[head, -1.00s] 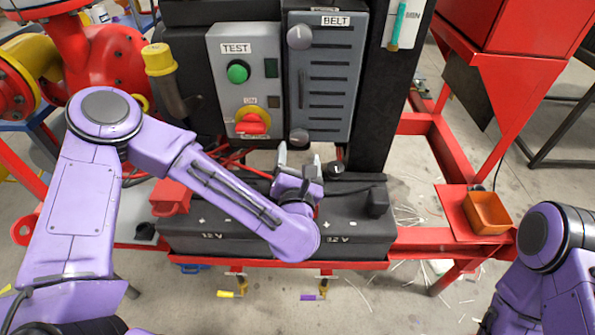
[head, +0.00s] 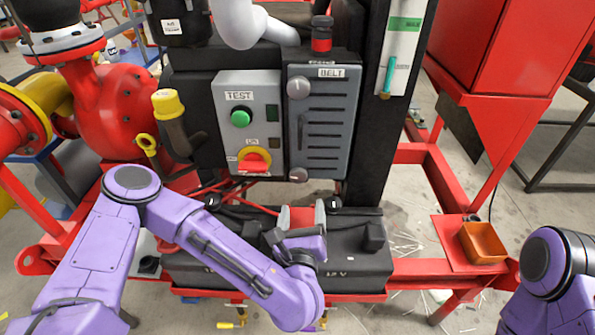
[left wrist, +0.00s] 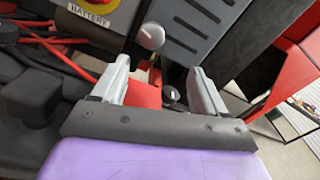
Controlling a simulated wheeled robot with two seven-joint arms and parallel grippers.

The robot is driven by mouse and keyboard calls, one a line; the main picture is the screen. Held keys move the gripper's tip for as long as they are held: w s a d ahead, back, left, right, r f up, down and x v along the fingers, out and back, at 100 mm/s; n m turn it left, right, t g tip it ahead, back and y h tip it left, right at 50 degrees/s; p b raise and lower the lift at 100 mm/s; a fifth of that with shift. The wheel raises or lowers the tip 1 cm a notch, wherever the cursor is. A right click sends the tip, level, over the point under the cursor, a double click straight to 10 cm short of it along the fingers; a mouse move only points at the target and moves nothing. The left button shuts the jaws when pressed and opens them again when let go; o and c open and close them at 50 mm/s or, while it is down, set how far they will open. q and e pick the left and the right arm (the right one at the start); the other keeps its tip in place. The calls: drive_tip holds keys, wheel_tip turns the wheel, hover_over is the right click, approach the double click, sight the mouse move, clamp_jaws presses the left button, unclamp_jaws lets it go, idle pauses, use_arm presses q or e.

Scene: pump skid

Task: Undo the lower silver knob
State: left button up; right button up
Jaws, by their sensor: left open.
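The lower silver knob (head: 298,174) is a round grey knob at the bottom left corner of the grey BELT cover (head: 325,120). It also shows in the left wrist view (left wrist: 151,36), above and beyond the fingers. My left gripper (head: 301,212) is open just below the knob and apart from it, over the black battery (head: 355,265). In the left wrist view its fingers (left wrist: 158,70) are spread with no knob between them. An upper silver knob (head: 298,87) sits at the cover's top left. My right arm is at the right edge; its gripper is out of view.
Left of the cover is the TEST panel with a green button (head: 240,118) and a red switch (head: 253,163). A red part (left wrist: 145,95) shows behind my left fingers. An orange bin (head: 483,243) sits on a red shelf at right. A black post flanks the cover.

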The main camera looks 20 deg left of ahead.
sight(298, 178)
use_arm(q)
drive_tip(key=shift+s+a+r+n+y+p, duration=0.1)
drive_tip(key=shift+a+n+y+p, duration=0.25)
drive_tip(key=shift+a+n, duration=0.65)
drive_tip(key=shift+n, duration=0.3)
drive_tip(key=p+x, duration=0.1)
drive_tip(key=x, duration=0.5)
drive_tip(key=p+x, duration=0.1)
drive_tip(key=x, duration=0.2)
drive_tip(key=shift+w+d+p, duration=0.2)
drive_tip(key=shift+w+p, duration=0.1)
drive_tip(key=shift+w, duration=0.5)
use_arm(e)
wheel_tip(298, 178, up, 4)
drive_tip(key=shift+r, duration=0.25)
use_arm(q)
drive_tip(key=c, duration=1.1)
